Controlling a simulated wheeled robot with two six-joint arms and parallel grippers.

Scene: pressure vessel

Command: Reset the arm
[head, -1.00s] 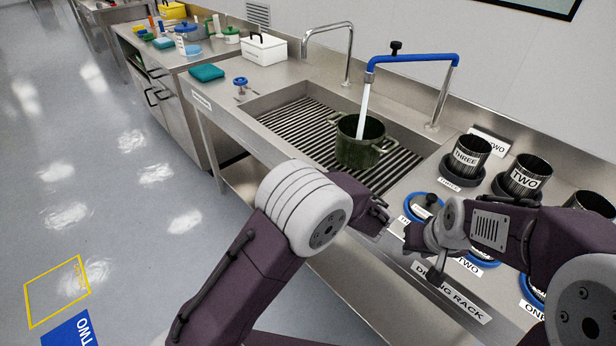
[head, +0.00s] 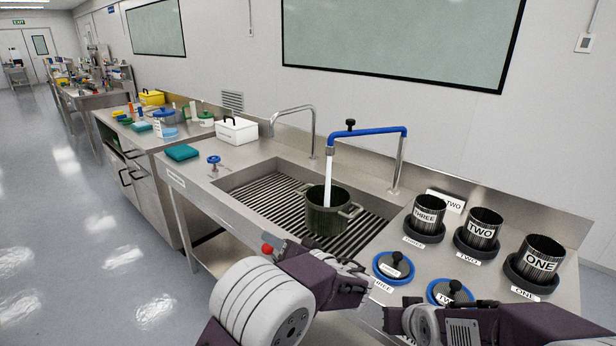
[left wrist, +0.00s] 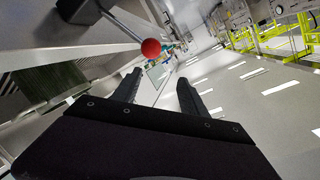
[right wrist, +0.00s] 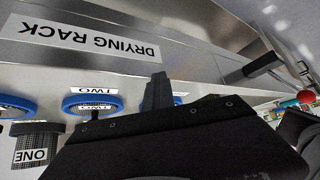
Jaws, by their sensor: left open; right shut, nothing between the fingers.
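My left gripper (left wrist: 158,84) is open in the left wrist view, with nothing between its two separate fingers. In the head view it reaches in front of the sink, low in the picture, and its fingers are not clear. My right gripper (right wrist: 158,82) is shut and empty in the right wrist view, near the "DRYING RACK" label (right wrist: 85,38). In the head view my right arm lies low at the right, in front of the blue-rimmed lids. A red ball on a rod (head: 267,249) shows at the sink's front; it also shows in the left wrist view (left wrist: 151,48).
A dark green pot (head: 327,211) stands in the sink under water from the blue tap (head: 368,132). Black canisters marked THREE (head: 424,220), TWO (head: 479,232) and ONE (head: 537,264) stand at the right. Blue-rimmed lids (head: 394,266) lie before them. The floor (head: 75,235) at the left is clear.

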